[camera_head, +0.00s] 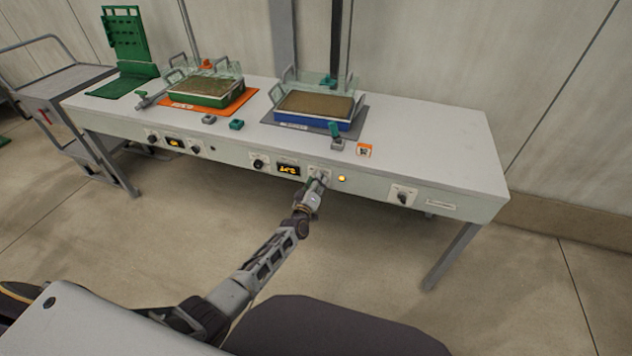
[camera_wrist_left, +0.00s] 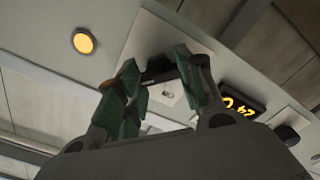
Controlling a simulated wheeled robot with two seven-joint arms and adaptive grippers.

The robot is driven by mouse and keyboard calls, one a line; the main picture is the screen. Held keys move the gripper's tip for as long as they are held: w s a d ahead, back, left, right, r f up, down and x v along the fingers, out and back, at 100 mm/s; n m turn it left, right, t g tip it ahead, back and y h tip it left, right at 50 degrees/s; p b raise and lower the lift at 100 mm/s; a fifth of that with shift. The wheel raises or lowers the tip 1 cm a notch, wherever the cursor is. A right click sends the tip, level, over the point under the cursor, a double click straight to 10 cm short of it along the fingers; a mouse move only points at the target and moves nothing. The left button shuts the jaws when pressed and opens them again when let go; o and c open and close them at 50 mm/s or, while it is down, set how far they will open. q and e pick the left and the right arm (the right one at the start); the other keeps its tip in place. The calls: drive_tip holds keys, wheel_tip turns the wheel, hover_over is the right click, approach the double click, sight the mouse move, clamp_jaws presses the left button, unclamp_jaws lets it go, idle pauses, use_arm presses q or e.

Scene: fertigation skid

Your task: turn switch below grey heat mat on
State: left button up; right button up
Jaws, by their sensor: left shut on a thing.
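The grey heat mat (camera_head: 356,122) lies on the bench top under a blue tray (camera_head: 318,119) of brown fill. On the front panel below it, my left gripper (camera_head: 319,178) is at the switch (camera_head: 323,172), which it mostly hides in the head view. In the left wrist view the green-padded fingers (camera_wrist_left: 160,85) are shut on the dark switch handle (camera_wrist_left: 158,70), with its pale plate (camera_wrist_left: 172,92) behind. A round amber lamp (camera_head: 342,179) beside the switch is lit; it also glows in the left wrist view (camera_wrist_left: 83,42). My right gripper is not in view.
Left of the switch are a lit display (camera_head: 289,170) and a dark knob (camera_head: 259,163). Another switch (camera_head: 403,196) sits farther right on the panel. An orange mat (camera_head: 247,95) with a green tray lies to the left. Floor in front of the bench is clear.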

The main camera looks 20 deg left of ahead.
use_arm(q)
drive_tip(key=shift+s+f, duration=0.1)
drive_tip(key=shift+f, duration=0.05)
idle(0.3)
drive_tip(key=o, duration=1)
drive_tip(key=shift+s+a, duration=0.15)
drive_tip(key=shift+s, duration=5.8)
